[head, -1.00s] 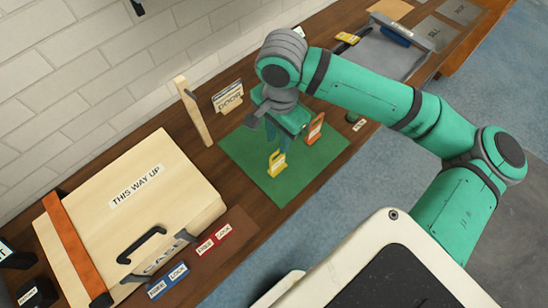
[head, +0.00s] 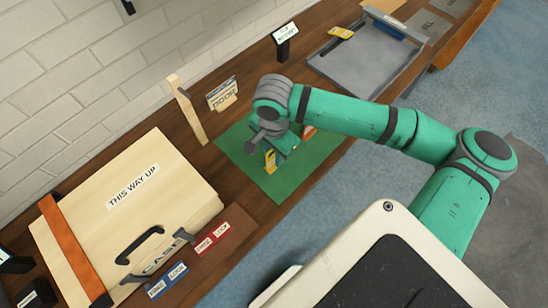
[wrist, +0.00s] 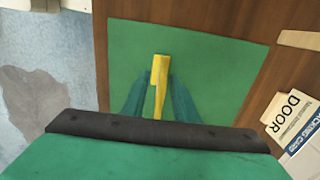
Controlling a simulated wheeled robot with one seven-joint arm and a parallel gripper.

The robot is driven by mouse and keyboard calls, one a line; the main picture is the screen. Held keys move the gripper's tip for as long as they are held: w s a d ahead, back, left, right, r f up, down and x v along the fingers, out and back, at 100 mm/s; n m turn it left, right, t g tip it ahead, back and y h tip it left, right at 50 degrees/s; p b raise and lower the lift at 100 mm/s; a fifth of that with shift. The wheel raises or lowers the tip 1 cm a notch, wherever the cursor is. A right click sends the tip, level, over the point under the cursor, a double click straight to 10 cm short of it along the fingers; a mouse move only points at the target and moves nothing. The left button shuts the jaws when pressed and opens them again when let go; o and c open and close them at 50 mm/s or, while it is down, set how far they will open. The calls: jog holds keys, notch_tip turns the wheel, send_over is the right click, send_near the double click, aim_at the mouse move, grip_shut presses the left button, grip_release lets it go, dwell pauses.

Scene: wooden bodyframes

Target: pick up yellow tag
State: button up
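The yellow tag (head: 270,161) stands on the green mat (head: 284,188), near its left side. In the wrist view the yellow tag (wrist: 158,75) lies between the two teal fingers of my gripper (wrist: 157,84). A narrow gap seems to show beside the tag, so the fingers look open around it. In the head view my gripper (head: 280,147) is low over the mat, right at the tag; its fingertips are mostly hidden by the hand.
An orange tag (head: 308,132) stands close to my gripper, partly hidden by it. A wooden case (head: 150,215) lies left of the mat. An upright wooden piece (head: 187,108) and a DOOR card holder (head: 222,96) stand behind. A grey tray (head: 365,62) is at the far right.

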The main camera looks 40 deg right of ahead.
jog(key=shift+f, duration=0.1)
jog(key=shift+c, duration=0.7)
grip_shut()
